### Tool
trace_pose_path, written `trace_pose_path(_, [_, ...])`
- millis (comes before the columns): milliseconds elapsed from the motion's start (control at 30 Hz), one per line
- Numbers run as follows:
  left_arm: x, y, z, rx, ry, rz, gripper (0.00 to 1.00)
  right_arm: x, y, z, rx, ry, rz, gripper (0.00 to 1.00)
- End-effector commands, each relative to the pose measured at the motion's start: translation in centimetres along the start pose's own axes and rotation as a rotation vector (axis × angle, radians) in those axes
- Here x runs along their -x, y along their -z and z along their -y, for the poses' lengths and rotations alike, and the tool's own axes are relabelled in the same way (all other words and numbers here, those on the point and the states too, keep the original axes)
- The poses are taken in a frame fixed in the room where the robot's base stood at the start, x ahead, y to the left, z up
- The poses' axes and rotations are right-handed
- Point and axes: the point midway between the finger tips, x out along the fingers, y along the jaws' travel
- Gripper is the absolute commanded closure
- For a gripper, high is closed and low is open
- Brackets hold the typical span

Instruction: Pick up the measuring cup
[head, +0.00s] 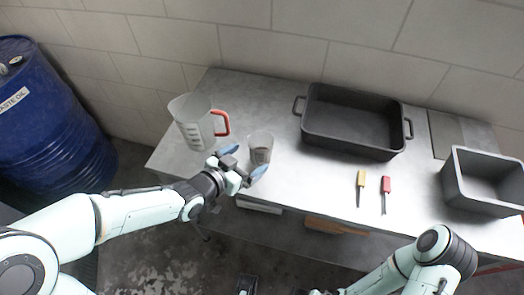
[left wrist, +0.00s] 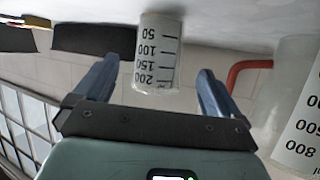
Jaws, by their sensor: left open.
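The small clear measuring cup (head: 260,148) stands on the grey table near its front edge. In the left wrist view the cup (left wrist: 158,55) appears upside down, with black marks from 50 to 200. My left gripper (head: 243,162) is open at the front edge, close to the cup. In the left wrist view its two blue fingers (left wrist: 158,82) are on either side of the cup's picture, with gaps; I cannot tell whether the cup is fully between them. My right arm (head: 435,255) is at the lower right, and its gripper is not clearly shown.
A larger clear jug (head: 190,123) with a red handle stands just left of the cup. A black roasting pan (head: 355,140), a yellow screwdriver (head: 360,184), a red screwdriver (head: 385,192) and a grey bin (head: 462,201) lie to the right. A blue barrel (head: 45,125) stands left of the table.

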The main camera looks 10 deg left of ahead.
Motion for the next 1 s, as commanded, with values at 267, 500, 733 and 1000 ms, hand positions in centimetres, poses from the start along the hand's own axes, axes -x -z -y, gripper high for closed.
trace_pose_path(267, [-2.1, 0.0, -0.1, -0.001, -0.001, 0.000, 0.02, -0.1, 0.1, 0.0, 0.001, 0.001, -0.002, 0.68])
trace_pose_path(500, [-5.6, 0.1, -0.3, 0.000, -0.002, 0.002, 0.02, -0.2, 0.1, 0.0, 0.001, 0.001, -0.004, 0.68])
trace_pose_path(733, [-6.6, 0.2, -0.2, 0.001, -0.002, -0.001, 0.02, -0.2, 0.2, 0.0, 0.001, 0.001, -0.005, 0.68])
trace_pose_path(1000, [-6.5, 0.2, -0.2, 0.001, -0.003, 0.000, 0.51, -0.2, 0.2, 0.0, 0.001, 0.001, -0.005, 0.68])
